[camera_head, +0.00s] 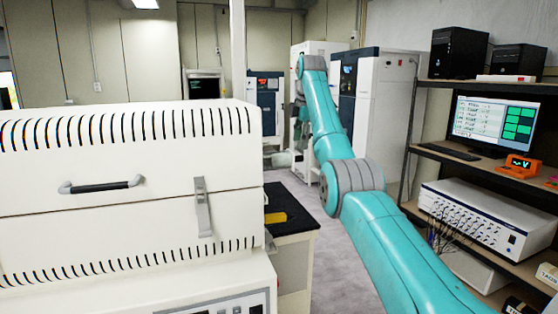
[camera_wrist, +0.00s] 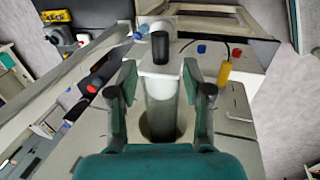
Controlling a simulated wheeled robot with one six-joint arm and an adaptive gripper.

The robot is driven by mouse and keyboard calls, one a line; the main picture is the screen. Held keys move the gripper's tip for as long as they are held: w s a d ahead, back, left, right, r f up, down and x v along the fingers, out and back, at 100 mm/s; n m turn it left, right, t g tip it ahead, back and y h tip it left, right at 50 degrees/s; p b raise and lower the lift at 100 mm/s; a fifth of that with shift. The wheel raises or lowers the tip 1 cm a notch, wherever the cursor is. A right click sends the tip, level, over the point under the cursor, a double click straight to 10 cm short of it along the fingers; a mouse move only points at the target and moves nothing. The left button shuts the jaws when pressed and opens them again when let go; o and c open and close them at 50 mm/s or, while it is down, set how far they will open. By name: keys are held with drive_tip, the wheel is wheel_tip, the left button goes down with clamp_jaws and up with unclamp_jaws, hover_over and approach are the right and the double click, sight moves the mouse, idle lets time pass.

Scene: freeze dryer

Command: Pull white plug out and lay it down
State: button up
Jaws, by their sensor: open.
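In the wrist view my gripper (camera_wrist: 162,88) is open, with one teal finger on each side of a pale upright piece. This piece, which looks like the white plug (camera_wrist: 163,72), has a white upper part over a grey, translucent cylinder (camera_wrist: 161,105). The cylinder's lower end meets a round dark opening (camera_wrist: 160,124) in a pale surface. Gaps show between both fingers and the cylinder. In the head view my gripper and the plug cannot be made out.
The wrist view shows a yellow piece (camera_wrist: 224,73) to the right, and red (camera_wrist: 236,53) and blue (camera_wrist: 202,49) knobs beyond. A large white vented machine (camera_head: 125,185) fills the head view's left. Shelves with a monitor (camera_head: 492,125) stand right. Grey floor (camera_head: 300,195) shows between.

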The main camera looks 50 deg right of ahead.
sight(298, 160)
drive_tip(key=shift+x, duration=4.2)
clamp_jaws()
drive_tip(key=shift+s, duration=0.1)
drive_tip(key=s+d, duration=0.5)
drive_tip(key=d, duration=0.3)
drive_tip(key=shift+s, duration=0.1)
